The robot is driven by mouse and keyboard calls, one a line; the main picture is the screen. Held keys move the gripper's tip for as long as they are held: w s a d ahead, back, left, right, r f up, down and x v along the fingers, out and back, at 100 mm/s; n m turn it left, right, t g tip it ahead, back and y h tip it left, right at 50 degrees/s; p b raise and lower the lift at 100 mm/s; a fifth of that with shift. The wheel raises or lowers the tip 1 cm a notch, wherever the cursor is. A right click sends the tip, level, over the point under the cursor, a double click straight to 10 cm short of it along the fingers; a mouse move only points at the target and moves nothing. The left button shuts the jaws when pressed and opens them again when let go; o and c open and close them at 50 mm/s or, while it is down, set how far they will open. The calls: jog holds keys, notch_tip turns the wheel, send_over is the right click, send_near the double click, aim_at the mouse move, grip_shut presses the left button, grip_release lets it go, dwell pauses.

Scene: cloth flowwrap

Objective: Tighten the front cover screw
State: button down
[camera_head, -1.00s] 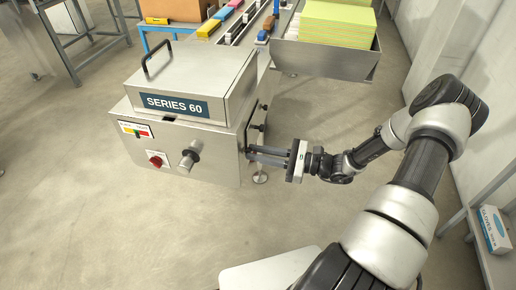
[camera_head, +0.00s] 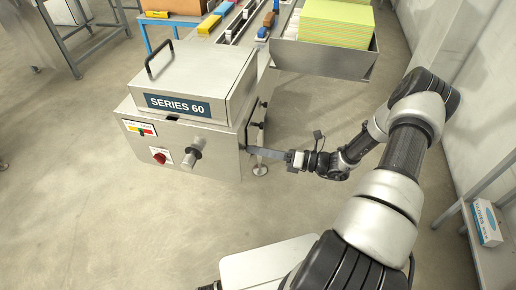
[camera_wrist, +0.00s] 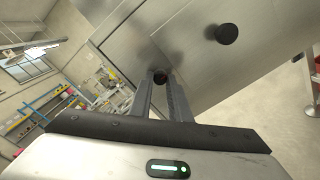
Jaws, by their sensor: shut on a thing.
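The SERIES 60 machine (camera_head: 190,105) is a steel box with a hinged-looking top cover and a black handle. Its right side carries dark screw knobs. My gripper (camera_head: 250,150) reaches in from the right at the low front corner of that side. In the wrist view, my gripper (camera_wrist: 161,84) is shut on a small black screw knob (camera_wrist: 160,75) set against the steel panel (camera_wrist: 195,60). Most of this knob is hidden between the fingertips. A second black knob (camera_wrist: 226,33) stands free on the panel, up and to the right.
A red knob (camera_head: 159,158) and a larger round fitting (camera_head: 190,157) project from the machine's front. A steel tray with stacked green-yellow sheets (camera_head: 337,25) is behind my arm. A shelf with a glove box (camera_head: 487,223) is at right.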

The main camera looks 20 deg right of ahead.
jog(key=shift+m+p, duration=0.75)
jog(key=shift+m, duration=4.15)
jog(key=c, duration=1.7)
grip_release()
jog(key=shift+o, duration=0.2)
jog(key=shift+d, duration=0.1)
jog(key=b+v, duration=0.1)
jog(key=v, duration=1.6)
jog(key=shift+s+d, duration=0.1)
